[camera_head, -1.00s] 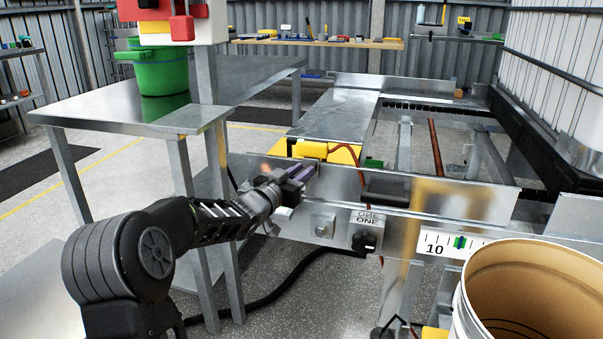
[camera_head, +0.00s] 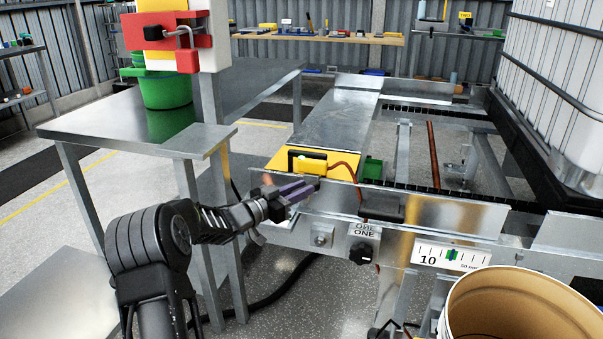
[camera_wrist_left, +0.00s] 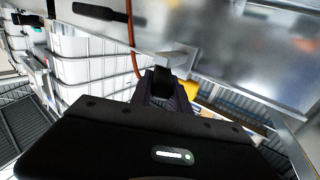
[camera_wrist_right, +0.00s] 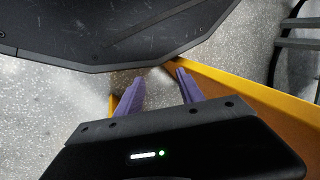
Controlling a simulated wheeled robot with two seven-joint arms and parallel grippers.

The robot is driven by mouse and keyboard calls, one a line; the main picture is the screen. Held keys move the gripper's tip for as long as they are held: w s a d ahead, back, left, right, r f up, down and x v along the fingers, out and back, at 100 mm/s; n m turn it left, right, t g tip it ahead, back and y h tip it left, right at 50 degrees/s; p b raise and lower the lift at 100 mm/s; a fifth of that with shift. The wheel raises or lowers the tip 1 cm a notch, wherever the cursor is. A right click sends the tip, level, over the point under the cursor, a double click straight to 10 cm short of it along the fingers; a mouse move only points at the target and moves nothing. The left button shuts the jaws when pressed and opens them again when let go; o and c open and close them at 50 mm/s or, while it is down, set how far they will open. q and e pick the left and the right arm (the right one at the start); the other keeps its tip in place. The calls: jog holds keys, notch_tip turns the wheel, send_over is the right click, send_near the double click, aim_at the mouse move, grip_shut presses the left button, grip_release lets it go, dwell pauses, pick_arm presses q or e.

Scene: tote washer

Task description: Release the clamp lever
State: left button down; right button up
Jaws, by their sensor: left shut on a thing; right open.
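My left gripper (camera_head: 304,189) is at the front of the metal washer frame, just below the yellow box. In the left wrist view its purple fingers (camera_wrist_left: 165,98) are shut on a small black piece (camera_wrist_left: 160,84), which I take for the end of the clamp lever. A grey metal block (camera_wrist_left: 174,57) shows just beyond it. The rest of the lever is hidden by the gripper in the head view. My right gripper (camera_wrist_right: 160,88) is open and empty, with a grey speckled floor behind it; it is not in the head view.
The washer's front panel (camera_head: 440,212) carries a black handle (camera_head: 381,212), a knob (camera_head: 362,253) marked ONE and a scale (camera_head: 450,256). An open drum (camera_head: 460,325) is at lower right. An orange-yellow edge (camera_wrist_right: 270,95) is near my right fingers.

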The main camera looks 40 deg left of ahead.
pick_arm(q)
jog(key=m+h+p, duration=0.1)
jog(key=g+h+p, duration=0.1)
jog(key=shift+a+r+m+h, duration=0.15)
jog(key=shift+r+m+h, duration=0.05)
jog(key=shift+m+h, duration=0.2)
jog(key=shift+w+f+m+h, duration=0.1)
jog(key=shift+f+m+h, duration=0.1)
jog(key=shift+m+h, duration=0.25)
jog(key=m+g+h, duration=0.1)
jog(key=h, duration=0.1)
jog(key=shift+a+f+m+g+h, duration=0.15)
jog(key=shift+m+g+h, duration=0.2)
jog(key=shift+g, duration=0.05)
jog(key=shift+m+g+h+b, duration=0.3)
jog(key=shift+b, duration=0.15)
jog(key=shift+h, duration=0.3)
pick_arm(e)
jog(key=shift+s+a+r, duration=0.2)
jog(key=shift+r, duration=0.4)
jog(key=shift+s+a+r, duration=0.15)
jog(key=shift+r, duration=0.4)
pick_arm(q)
jog(key=shift+w+r+m+g, duration=0.1)
jog(key=shift+r+m+g, duration=0.1)
jog(key=shift+m+g, duration=0.1)
jog(key=c, duration=1.2)
grip_release()
jog(key=shift+c, duration=0.2)
